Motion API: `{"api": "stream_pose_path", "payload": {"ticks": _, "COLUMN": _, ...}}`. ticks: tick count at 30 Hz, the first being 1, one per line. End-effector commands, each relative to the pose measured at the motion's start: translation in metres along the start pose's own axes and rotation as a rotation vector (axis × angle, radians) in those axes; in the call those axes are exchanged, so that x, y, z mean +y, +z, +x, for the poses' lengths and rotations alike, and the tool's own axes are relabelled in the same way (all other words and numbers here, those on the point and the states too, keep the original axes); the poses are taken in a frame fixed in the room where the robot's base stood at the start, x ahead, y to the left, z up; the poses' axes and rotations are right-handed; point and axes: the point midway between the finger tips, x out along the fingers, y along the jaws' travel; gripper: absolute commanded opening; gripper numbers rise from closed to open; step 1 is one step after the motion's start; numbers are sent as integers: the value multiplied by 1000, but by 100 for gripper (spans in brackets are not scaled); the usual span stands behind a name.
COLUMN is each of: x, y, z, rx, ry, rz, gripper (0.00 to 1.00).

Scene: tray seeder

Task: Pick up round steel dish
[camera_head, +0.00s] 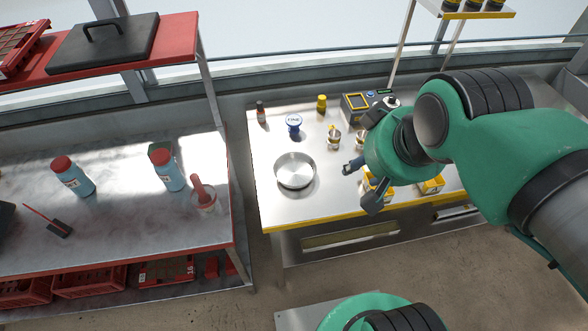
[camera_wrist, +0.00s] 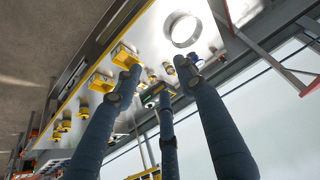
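The round steel dish (camera_head: 295,171) stands upright on the left part of the steel worktop (camera_head: 285,207), near its front edge. It looks empty. In the wrist view the dish (camera_wrist: 183,29) is at the top, beyond the fingertips. My gripper (camera_head: 360,183) is to the right of the dish in the head view, above the worktop and apart from it. In the wrist view my gripper (camera_wrist: 160,76) has its blue fingers spread, with nothing between them. My arm hides part of the worktop's right side.
Yellow boxes (camera_head: 432,185) are at right. A red-edged bench (camera_head: 110,255) with bottles is left, across a narrow gap.

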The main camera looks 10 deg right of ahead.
Motion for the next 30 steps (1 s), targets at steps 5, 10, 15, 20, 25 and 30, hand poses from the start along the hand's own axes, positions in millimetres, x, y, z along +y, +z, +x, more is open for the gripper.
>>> {"api": "stream_pose_path", "payload": {"ticks": 5, "x": 0, "y": 0, "z": 0, "rx": 0, "ry": 0, "rz": 0, "gripper": 40}}
{"api": "stream_pose_path", "payload": {"ticks": 10, "x": 0, "y": 0, "z": 0, "rx": 0, "ry": 0, "rz": 0, "gripper": 24}}
{"api": "stream_pose_path", "payload": {"ticks": 15, "x": 0, "y": 0, "z": 0, "rx": 0, "ry": 0, "rz": 0, "gripper": 24}}
{"api": "stream_pose_path", "payload": {"ticks": 20, "x": -1, "y": -3, "z": 2, "rx": -7, "ry": -4, "rz": 5, "gripper": 24}}
{"api": "stream_pose_path", "payload": {"ticks": 25, "x": -3, "y": -16, "z": 12, "rx": -36, "ry": -22, "rz": 28, "gripper": 24}}
{"api": "stream_pose_path", "payload": {"ticks": 30, "x": -7, "y": -40, "z": 34, "rx": -87, "ry": -55, "rz": 79, "gripper": 24}}
